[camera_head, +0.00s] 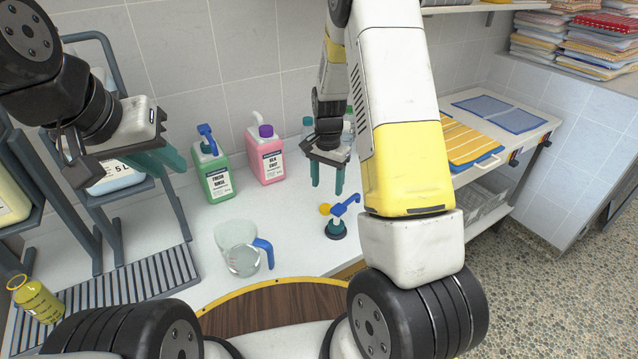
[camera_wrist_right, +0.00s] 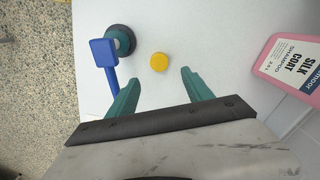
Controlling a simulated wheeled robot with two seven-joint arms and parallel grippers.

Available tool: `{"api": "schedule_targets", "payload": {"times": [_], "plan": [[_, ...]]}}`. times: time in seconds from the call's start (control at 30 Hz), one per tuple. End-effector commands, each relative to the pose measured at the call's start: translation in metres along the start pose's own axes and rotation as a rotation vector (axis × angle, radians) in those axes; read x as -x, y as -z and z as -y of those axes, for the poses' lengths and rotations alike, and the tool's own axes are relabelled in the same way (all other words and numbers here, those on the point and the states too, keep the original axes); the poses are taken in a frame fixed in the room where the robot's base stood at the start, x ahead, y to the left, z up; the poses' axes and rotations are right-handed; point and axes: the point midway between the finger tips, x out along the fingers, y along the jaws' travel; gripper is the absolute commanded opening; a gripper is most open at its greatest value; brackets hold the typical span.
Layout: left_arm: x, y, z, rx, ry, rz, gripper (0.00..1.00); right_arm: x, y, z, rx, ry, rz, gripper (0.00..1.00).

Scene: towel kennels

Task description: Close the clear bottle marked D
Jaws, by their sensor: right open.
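My right gripper (camera_head: 327,187) hangs open and empty over the white counter. A yellow cap (camera_head: 325,209) lies flat on the counter just beyond its fingertips; in the right wrist view the cap (camera_wrist_right: 159,62) appears centred ahead of the open fingers (camera_wrist_right: 159,77). Clear bottles with teal tops (camera_head: 307,124) stand behind the right gripper, mostly hidden by it and my arm. I cannot read a letter D on any of them. My left gripper (camera_head: 155,165) is raised at the left, seen from the side, touching nothing I can make out.
A blue-handled pump head on a dark round base (camera_head: 336,228) stands beside the cap. A clear jug with blue handle (camera_head: 240,255), a green bottle (camera_head: 213,172) and a pink bottle (camera_head: 266,155) stand left. A yellow cylinder (camera_head: 38,300) is by the ribbed rack (camera_head: 110,295).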

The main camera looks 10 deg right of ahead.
Motion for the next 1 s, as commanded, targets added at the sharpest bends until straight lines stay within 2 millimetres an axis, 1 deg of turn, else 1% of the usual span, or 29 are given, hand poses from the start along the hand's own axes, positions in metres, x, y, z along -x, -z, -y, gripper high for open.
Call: {"api": "schedule_targets", "payload": {"times": [0.33,0.6,0.87,0.93,1.0], "plan": [[0.000,0.000,0.000,0.000,0.000,0.000,0.25,-0.002,0.000,0.000,0.000,-0.001,0.000,0.59],[0.000,0.000,0.000,0.000,0.000,0.000,0.25,-0.026,0.000,0.000,0.000,-0.001,0.001,0.59],[0.000,0.000,0.000,0.000,0.000,0.000,0.25,-0.027,0.000,0.000,0.000,-0.001,0.000,0.59],[0.000,0.000,0.000,0.000,0.000,0.000,0.25,-0.032,-0.001,-0.001,0.000,-0.002,0.001,0.59],[0.000,0.000,0.000,0.000,0.000,0.000,0.25,-0.042,-0.002,-0.001,0.000,-0.003,0.002,0.59]]}}
